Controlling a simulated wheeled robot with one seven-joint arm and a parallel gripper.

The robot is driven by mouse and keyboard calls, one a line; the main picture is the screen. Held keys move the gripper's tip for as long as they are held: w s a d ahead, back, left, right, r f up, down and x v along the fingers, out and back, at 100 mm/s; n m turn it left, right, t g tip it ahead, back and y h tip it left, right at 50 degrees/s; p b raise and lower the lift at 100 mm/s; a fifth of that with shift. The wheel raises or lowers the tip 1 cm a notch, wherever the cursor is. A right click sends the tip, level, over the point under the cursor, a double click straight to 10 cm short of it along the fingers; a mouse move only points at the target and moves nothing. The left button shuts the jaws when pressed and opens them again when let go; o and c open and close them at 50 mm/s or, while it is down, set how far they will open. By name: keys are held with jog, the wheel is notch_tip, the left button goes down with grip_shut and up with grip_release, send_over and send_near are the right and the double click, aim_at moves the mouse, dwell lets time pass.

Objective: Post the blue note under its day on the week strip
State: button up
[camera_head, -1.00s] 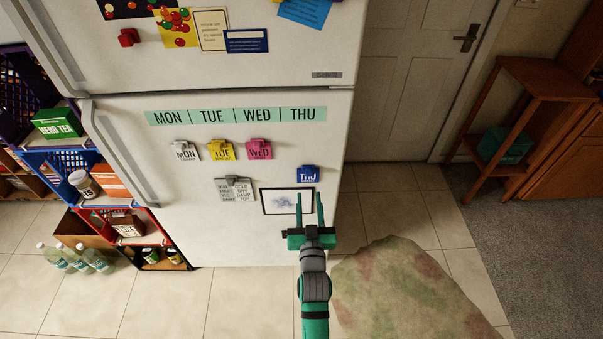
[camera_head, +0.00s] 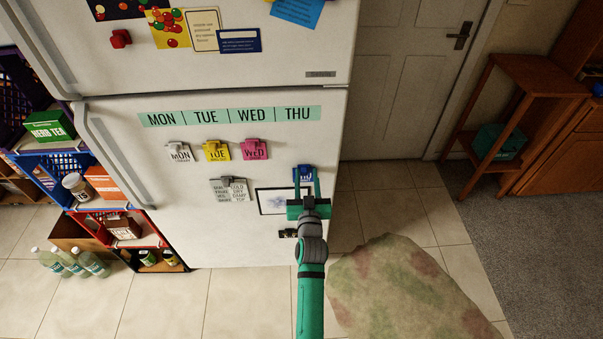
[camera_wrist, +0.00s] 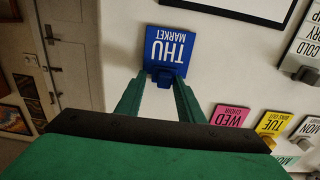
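The blue note (camera_head: 303,171), marked THU, hangs on the lower fridge door under a blue clip. It shows upside down in the wrist view (camera_wrist: 158,40), reading THU MARKET, with its clip (camera_wrist: 165,77). My gripper (camera_head: 306,184) is open, its fingers reaching up to either side of the clip; I cannot tell if they touch it. The pale green week strip (camera_head: 230,117) runs across the door above, with MON, TUE, WED and THU from left to right. Its THU part is above the blue note and bare below.
White MON (camera_head: 179,155), yellow TUE (camera_head: 216,155) and pink WED (camera_head: 255,153) notes hang under their days. A shelf of crates stands left of the fridge.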

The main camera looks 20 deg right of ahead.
jog(key=shift+w+a, duration=0.15)
jog(key=shift+a, duration=0.15)
jog(key=shift+w+a, duration=0.1)
jog(key=shift+a, duration=0.1)
jog(key=c, duration=0.4)
jog(key=shift+a, duration=0.3)
jog(key=shift+c, duration=2)
jog(key=shift+s+d, duration=0.3)
jog(key=shift+d, duration=0.15)
jog(key=shift+s, duration=0.65)
jog(key=v, duration=0.3)
jog(key=shift+s+a, duration=0.2)
jog(key=shift+a, duration=0.15)
jog(key=shift+w+a, duration=0.1)
jog(key=shift+w, duration=0.1)
